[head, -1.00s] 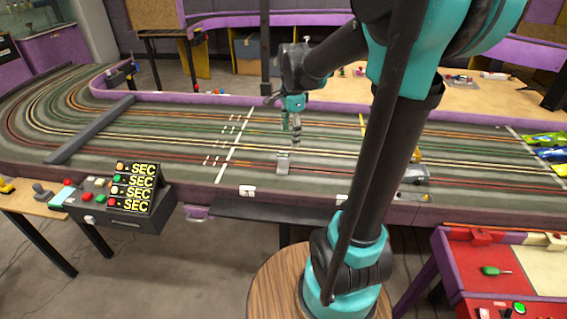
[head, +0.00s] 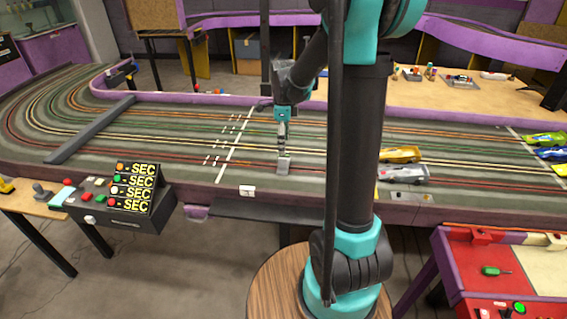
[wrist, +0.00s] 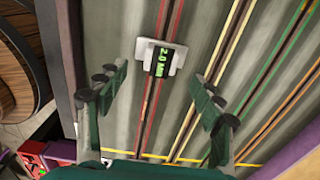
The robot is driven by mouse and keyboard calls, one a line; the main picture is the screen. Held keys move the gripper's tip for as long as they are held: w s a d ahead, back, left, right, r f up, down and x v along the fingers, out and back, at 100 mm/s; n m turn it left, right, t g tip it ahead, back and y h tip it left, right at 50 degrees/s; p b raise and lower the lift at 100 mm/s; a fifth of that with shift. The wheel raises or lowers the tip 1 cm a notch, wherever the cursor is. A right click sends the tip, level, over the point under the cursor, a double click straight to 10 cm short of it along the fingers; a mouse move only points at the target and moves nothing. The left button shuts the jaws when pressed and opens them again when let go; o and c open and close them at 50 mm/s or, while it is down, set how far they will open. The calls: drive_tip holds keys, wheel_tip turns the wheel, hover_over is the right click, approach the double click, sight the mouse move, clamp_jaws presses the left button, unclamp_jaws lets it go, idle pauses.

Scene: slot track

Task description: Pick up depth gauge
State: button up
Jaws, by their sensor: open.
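The depth gauge (wrist: 160,57) is a small grey block with a dark display reading green digits that look like "2.0 MM". It sits on the slot track over the red lines, and in the head view the gauge (head: 283,166) stands near the track's front edge. My gripper (wrist: 157,92) is open and empty in the wrist view, its two fingers spread to the left and right of the gauge's line, with the gauge ahead between them. In the head view my gripper (head: 282,146) hangs pointing down just above the gauge. Whether they touch is unclear.
The slot track (head: 230,150) is wide, with clear surface left of the gauge. A yellow car (head: 400,154) and a silver car (head: 404,174) stand to the right, past my arm. A timing box (head: 130,195) is at the front left. A dark bar (head: 90,130) crosses the track.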

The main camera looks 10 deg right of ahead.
sight(284, 157)
drive_tip(key=shift+w+f, duration=0.1)
drive_tip(key=shift+f, duration=3.55)
drive_tip(key=c, duration=1.4)
